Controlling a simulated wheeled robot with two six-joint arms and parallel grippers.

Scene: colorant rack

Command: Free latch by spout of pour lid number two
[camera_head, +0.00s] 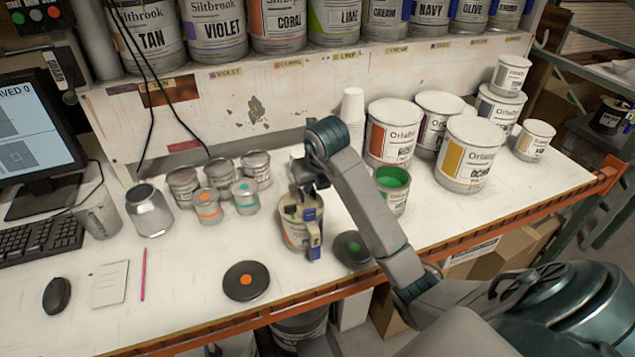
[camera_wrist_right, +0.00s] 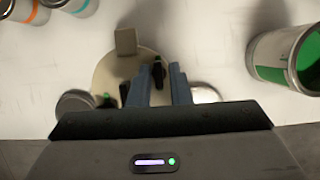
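The can with the pour lid (camera_head: 291,238) stands on the bench, largely covered by my gripper from above. In the right wrist view its round beige lid (camera_wrist_right: 117,72) shows a block-like spout (camera_wrist_right: 125,42) at the far side. A small dark latch (camera_wrist_right: 158,72) shows in line with the gap between my blue fingers. My right gripper (camera_wrist_right: 161,68) is open over the lid; it also shows in the head view (camera_head: 309,214). I cannot tell whether the fingers touch the latch. No lid number is readable. My left gripper is out of view.
An open can of green paint (camera_head: 392,190) stands close on the right. Small grey tins (camera_head: 208,207) stand on the left. A black disc with an orange dot (camera_head: 246,281) and one with a green dot (camera_head: 351,249) lie near the front. A stack of white cups (camera_head: 352,105) stands behind.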

